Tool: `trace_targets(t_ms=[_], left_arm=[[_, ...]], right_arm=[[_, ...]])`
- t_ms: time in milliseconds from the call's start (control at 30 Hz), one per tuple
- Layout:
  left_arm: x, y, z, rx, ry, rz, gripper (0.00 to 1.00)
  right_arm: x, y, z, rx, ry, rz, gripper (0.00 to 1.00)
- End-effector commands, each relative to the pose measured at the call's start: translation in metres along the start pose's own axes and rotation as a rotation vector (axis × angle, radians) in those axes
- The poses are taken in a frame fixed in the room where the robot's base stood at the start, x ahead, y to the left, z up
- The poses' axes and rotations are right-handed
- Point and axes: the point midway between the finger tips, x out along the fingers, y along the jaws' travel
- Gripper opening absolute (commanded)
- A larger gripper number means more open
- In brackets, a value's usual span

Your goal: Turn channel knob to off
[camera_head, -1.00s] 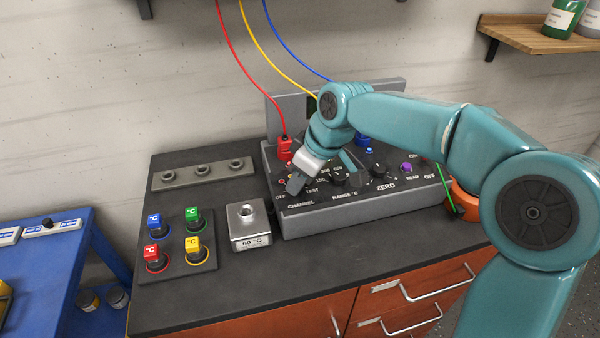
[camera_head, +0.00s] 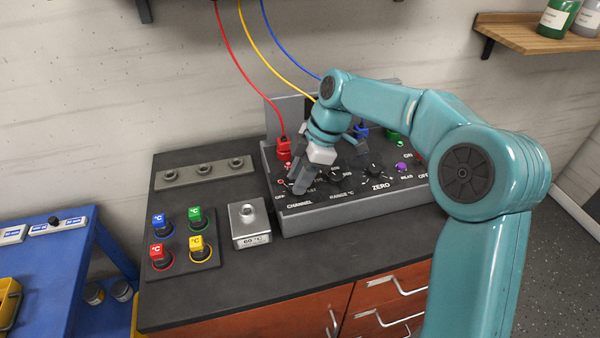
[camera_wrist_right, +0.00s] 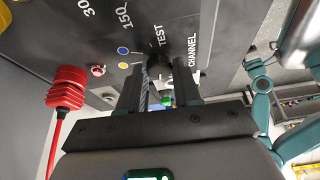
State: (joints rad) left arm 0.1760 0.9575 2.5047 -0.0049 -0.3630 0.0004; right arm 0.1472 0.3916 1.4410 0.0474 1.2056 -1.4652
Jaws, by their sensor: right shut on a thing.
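The dark channel knob (camera_wrist_right: 162,72) is at the front left of the grey instrument box (camera_head: 352,200), by the CHANNEL lettering. In the right wrist view it lies between the two fingers of my right gripper (camera_wrist_right: 160,85). The fingers are shut on it. In the head view my right gripper (camera_head: 301,187) points down at the panel and hides the knob. OFF is printed left of it; TEST is beside it and partly covered. I cannot tell which mark the knob points to. My left gripper is not in view.
The range knob (camera_head: 336,174) and zero knob (camera_head: 375,169) are right of the gripper. A red plug (camera_head: 284,150) with a red cable stands close behind. The bench front is clear.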

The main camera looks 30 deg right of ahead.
Motion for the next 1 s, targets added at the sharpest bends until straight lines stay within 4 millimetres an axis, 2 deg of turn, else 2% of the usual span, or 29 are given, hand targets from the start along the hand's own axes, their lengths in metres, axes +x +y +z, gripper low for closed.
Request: trace_targets(t_ms=[633,667,700,733,1000], left_arm=[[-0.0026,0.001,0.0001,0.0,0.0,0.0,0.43],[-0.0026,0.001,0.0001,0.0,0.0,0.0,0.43],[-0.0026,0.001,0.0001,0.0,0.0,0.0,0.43],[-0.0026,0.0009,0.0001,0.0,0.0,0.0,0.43],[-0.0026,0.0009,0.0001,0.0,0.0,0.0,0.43]], right_arm=[[0.0,0.0008,0.0,-0.046,-0.001,-0.018,0.02],[0.0001,0.0008,0.0,-0.046,-0.001,-0.018,0.39],[0.0001,0.0008,0.0,-0.046,-0.001,-0.018,0.52],[0.0001,0.0007,0.0,-0.046,-0.001,-0.018,0.58],[-0.0003,0.0006,0.0001,-0.045,-0.001,-0.018,0.58]])
